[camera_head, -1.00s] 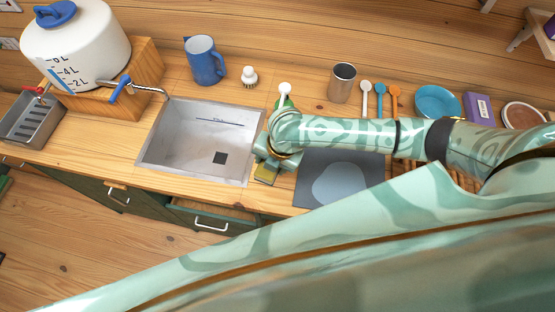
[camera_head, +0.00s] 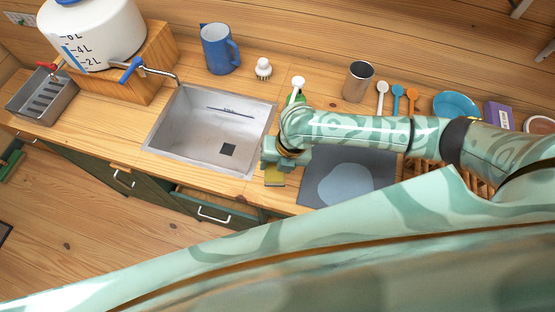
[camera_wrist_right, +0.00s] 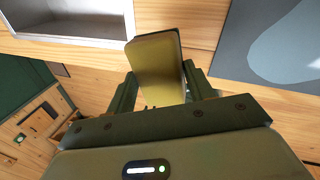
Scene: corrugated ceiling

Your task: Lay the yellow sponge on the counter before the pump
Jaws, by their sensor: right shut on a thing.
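The yellow sponge (camera_wrist_right: 157,70) is between the two fingers of my right gripper (camera_wrist_right: 165,88) in the right wrist view, and the gripper is shut on it. In the head view the sponge (camera_head: 275,178) shows just below the right gripper (camera_head: 274,160), over the strip of wooden counter (camera_head: 258,190) between the sink and the grey mat. I cannot tell whether the sponge touches the counter. The pump (camera_head: 298,84), with a white head and green body, stands behind the right wrist, its lower part hidden. My left gripper is not in view.
The metal sink (camera_head: 205,130) lies left of the right gripper and the grey mat (camera_head: 345,180) right of it. A white brush (camera_head: 263,68), blue jug (camera_head: 219,48) and metal cup (camera_head: 358,80) stand along the back. An open drawer (camera_head: 215,208) is below the counter.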

